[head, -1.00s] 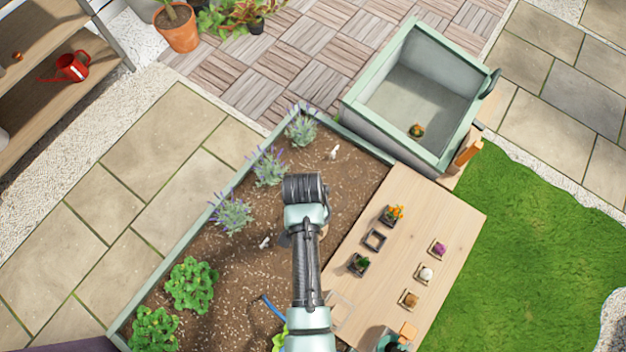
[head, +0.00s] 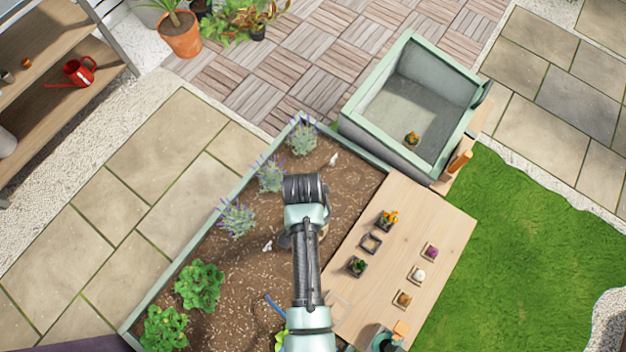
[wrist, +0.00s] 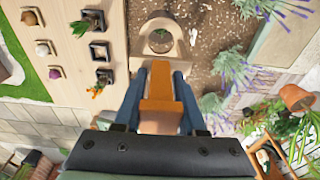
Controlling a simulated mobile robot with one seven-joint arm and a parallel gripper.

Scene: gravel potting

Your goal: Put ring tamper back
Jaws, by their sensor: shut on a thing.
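My gripper (wrist: 159,78) is shut on an orange handle (wrist: 160,102) in the wrist view, with a blue finger on each side. Beyond the handle is a pale wooden piece with a round opening (wrist: 160,20), which looks like the head of the ring tamper. Brown soil lies behind it. In the head view my arm hangs over the planting bed and hides the gripper and tamper. A pale square outline (head: 340,306) shows on the wooden table (head: 425,232), right of my forearm; I cannot tell what it marks.
The soil bed (head: 345,195) holds lavender (head: 238,218) and leafy green plants (head: 199,286). Several small pots stand on the table, one with orange flowers (head: 388,218). A green-rimmed bin (head: 410,100) stands behind.

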